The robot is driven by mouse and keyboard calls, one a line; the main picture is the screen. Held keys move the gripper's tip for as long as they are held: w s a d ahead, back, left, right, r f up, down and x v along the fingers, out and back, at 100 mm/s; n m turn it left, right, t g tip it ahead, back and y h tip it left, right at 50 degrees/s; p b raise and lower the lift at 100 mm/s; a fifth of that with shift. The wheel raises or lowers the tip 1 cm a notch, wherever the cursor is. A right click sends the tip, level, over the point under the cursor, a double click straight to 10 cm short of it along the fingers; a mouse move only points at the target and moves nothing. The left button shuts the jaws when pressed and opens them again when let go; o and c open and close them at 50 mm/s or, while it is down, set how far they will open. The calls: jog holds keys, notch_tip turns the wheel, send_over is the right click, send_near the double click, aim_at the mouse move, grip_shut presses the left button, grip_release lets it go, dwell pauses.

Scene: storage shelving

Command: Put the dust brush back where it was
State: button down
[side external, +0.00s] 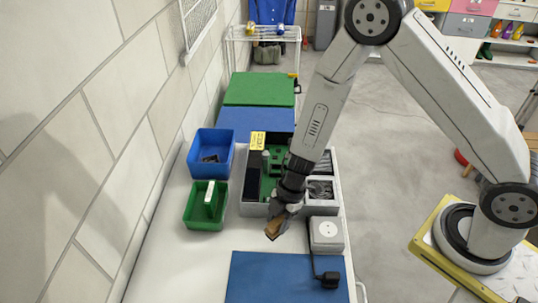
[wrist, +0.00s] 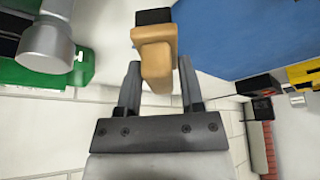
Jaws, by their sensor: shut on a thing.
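The dust brush has a tan wooden body, seen in the wrist view (wrist: 155,55), with a dark bristle block at its far end. My gripper (wrist: 159,82) has a finger on each side of the tan part and is shut on it. In the side view my gripper (side external: 283,212) points down near the front edge of the grey tray, with the brush (side external: 274,231) below it over the white bench. The brush's underside is hidden, and I cannot tell its exact height above the bench. No marked spot for the brush can be made out.
A blue mat (side external: 265,278) lies at the front, with a black adapter (side external: 329,279) at its right edge. A white socket box (side external: 326,233) stands right of my gripper. A green bin (side external: 192,216) and blue bin (side external: 225,151) line the left. Bare bench (side external: 200,262) lies front left.

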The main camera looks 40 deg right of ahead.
aim_at(270, 223)
jog(key=shift+w+a+f, duration=0.25)
jog(key=shift+w+f, duration=0.5)
jog(key=shift+f, duration=0.2)
jog(key=shift+w+a+f, duration=0.1)
jog(key=shift+w+f, duration=0.2)
jog(key=shift+f, duration=1.5)
jog(key=shift+f, duration=0.1)
jog(key=shift+c, duration=1.1)
grip_release()
jog(key=v, duration=1.2)
